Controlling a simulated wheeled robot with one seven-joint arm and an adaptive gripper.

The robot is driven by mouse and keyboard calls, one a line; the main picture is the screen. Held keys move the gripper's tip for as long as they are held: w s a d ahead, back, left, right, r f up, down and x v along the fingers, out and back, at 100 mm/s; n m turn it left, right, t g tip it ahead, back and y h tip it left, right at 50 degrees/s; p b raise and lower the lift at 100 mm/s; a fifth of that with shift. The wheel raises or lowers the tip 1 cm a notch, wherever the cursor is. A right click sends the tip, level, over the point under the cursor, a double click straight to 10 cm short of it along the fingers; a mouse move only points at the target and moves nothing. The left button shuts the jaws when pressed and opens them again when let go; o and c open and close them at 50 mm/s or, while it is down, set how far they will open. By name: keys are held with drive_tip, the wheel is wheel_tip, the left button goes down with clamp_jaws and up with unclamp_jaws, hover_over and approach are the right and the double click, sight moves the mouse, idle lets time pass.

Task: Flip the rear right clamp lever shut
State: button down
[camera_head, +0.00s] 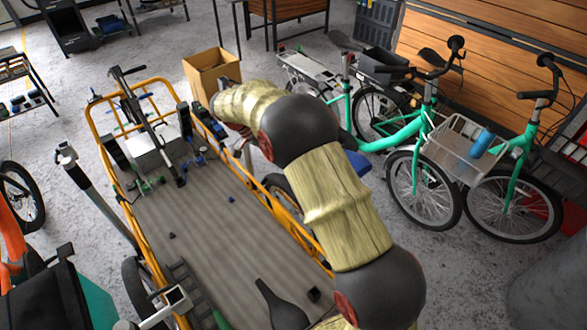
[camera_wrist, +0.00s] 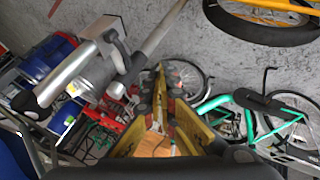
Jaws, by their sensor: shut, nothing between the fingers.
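In the wrist view, a silver metal clamp (camera_wrist: 88,58) with a grey curved lever-like piece (camera_wrist: 117,48) sits on a round tube at the upper left. My gripper (camera_wrist: 160,78) reaches up from the bottom middle, its yellow-and-black fingers together and empty. The fingertips appear just right of and below the clamp; I cannot tell whether they touch it. In the head view, my arm's far end is over the right rail of the orange-framed cargo bed (camera_head: 222,215). My fingers are hidden there, and I cannot tell which fitting is the rear right clamp lever.
A cardboard box (camera_head: 212,72) stands beyond the cargo bed. Green bicycles (camera_head: 405,130) stand to the right, one with a wire basket (camera_head: 462,150). Small loose parts lie on the bed.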

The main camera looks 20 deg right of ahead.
drive_tip(key=shift+w+p+v, duration=0.15)
drive_tip(key=shift+p+v, duration=0.1)
drive_tip(key=shift+v, duration=0.9)
drive_tip(key=shift+w+p+v, duration=0.15)
drive_tip(key=shift+p+v, duration=0.1)
drive_tip(key=shift+v, duration=0.95)
drive_tip(key=shift+d+f, duration=0.1)
wheel_tip(320, 180, down, 5)
drive_tip(key=s+a+n+y, duration=0.1)
drive_tip(key=s+a+n, duration=0.1)
drive_tip(key=n, duration=0.5)
drive_tip(key=s+a+r+n+y, duration=0.2)
drive_tip(key=s+r+n, duration=0.1)
drive_tip(key=s, duration=0.3)
drive_tip(key=s+r+n+t+y, duration=0.1)
drive_tip(key=s+r+t, duration=0.1)
drive_tip(key=s+r, duration=0.3)
drive_tip(key=s+d+r+n+t+y, duration=0.1)
drive_tip(key=s+r+t, duration=0.2)
drive_tip(key=s, duration=0.9)
drive_tip(key=s+r+n+t+y, duration=0.1)
drive_tip(key=s+r+t, duration=0.2)
drive_tip(key=s+r, duration=0.5)
drive_tip(key=shift+s+d+r+n+y, duration=0.2)
drive_tip(key=shift+s+r+n+y, duration=0.15)
drive_tip(key=shift+s, duration=0.45)
